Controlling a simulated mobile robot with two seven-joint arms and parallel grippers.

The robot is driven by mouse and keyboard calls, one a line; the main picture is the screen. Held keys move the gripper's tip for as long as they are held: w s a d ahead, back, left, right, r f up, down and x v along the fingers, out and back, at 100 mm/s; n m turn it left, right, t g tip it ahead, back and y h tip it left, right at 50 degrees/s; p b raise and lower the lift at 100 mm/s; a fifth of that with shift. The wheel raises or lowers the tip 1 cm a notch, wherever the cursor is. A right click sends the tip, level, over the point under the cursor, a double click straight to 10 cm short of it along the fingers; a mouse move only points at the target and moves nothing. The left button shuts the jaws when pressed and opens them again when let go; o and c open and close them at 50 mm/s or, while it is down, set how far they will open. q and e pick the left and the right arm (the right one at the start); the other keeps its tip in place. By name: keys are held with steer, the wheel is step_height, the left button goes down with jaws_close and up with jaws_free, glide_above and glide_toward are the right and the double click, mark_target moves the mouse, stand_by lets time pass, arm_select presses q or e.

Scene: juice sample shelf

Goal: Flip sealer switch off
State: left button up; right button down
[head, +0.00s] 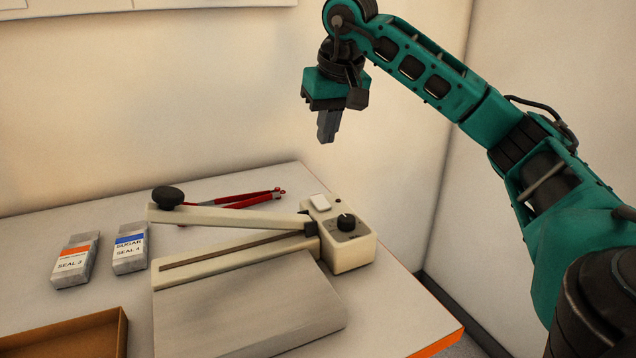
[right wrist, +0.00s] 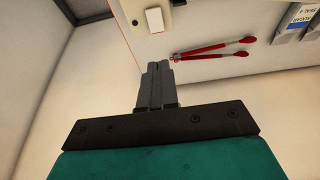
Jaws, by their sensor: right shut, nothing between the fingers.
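The cream sealer (head: 351,254) stands on the table with its long arm (head: 225,216) raised at a slant and a black knob at the arm's left end. Its white switch (head: 320,201) is on top of the control box, behind the black dial. The switch also shows at the top of the right wrist view (right wrist: 154,19). I cannot tell which way it is tipped. My right gripper (head: 326,138) is shut and empty, pointing down in the air above and behind the control box, apart from it. It also shows in the right wrist view (right wrist: 157,70). My left gripper is not in view.
Red tongs (head: 240,199) lie behind the sealer. A brown tray (head: 75,340) is at front left. Walls rise behind and to the right of the table.

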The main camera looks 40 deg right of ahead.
steer(key=b, duration=0.1)
glide_toward(316, 198)
steer(key=x, duration=0.5)
steer(key=shift+w+d, duration=0.1)
steer(key=shift+w, duration=0.2)
steer(key=shift+w+f, duration=0.1)
steer(key=shift+f, duration=0.65)
steer(key=shift+f, duration=0.3)
steer(key=shift+s, duration=0.75)
